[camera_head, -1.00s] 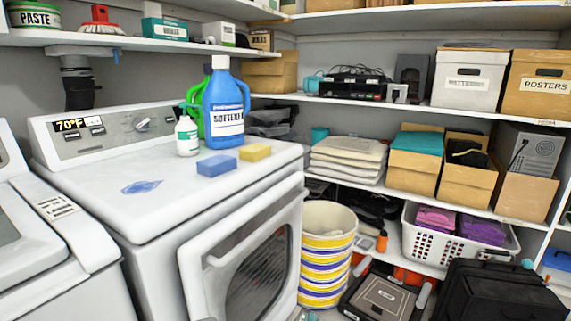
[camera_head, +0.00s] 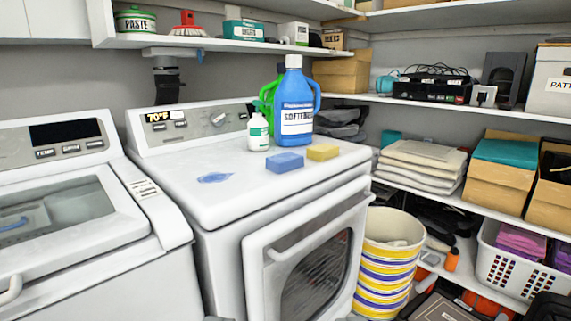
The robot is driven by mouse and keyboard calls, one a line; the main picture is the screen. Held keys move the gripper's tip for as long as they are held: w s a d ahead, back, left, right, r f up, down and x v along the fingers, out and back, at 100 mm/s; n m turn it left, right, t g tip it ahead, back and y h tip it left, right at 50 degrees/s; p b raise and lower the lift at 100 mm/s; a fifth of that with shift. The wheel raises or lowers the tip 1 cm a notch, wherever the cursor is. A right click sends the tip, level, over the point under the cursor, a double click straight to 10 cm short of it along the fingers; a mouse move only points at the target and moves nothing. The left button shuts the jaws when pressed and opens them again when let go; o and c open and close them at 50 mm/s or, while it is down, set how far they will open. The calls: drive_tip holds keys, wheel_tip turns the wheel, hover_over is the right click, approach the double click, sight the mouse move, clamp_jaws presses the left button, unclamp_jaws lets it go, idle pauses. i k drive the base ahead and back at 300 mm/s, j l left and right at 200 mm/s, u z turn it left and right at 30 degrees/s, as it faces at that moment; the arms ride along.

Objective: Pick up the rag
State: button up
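A small flat blue patch (camera_head: 215,178) lies on the white top of the front-loading machine (camera_head: 190,205), left of the sponges. I cannot tell whether it is a thin rag or a spill. A stack of folded pale cloths (camera_head: 420,170) lies on the middle shelf to the right. No other clear rag shows. My gripper is not in view.
A blue sponge (camera_head: 284,162), a yellow sponge (camera_head: 322,152), a small white bottle (camera_head: 258,132) and a blue softener jug (camera_head: 297,105) stand on the machine. A second machine (camera_head: 70,235) is at left. A striped bin (camera_head: 385,270) stands right of the front-loader.

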sight(280, 164)
drive_tip(key=i+l+u, duration=0.1)
drive_tip(key=i, duration=0.3)
drive_tip(key=i+l+u, duration=0.1)
drive_tip(key=i+l, duration=0.4)
drive_tip(key=i, duration=0.3)
drive_tip(key=u, duration=0.05)
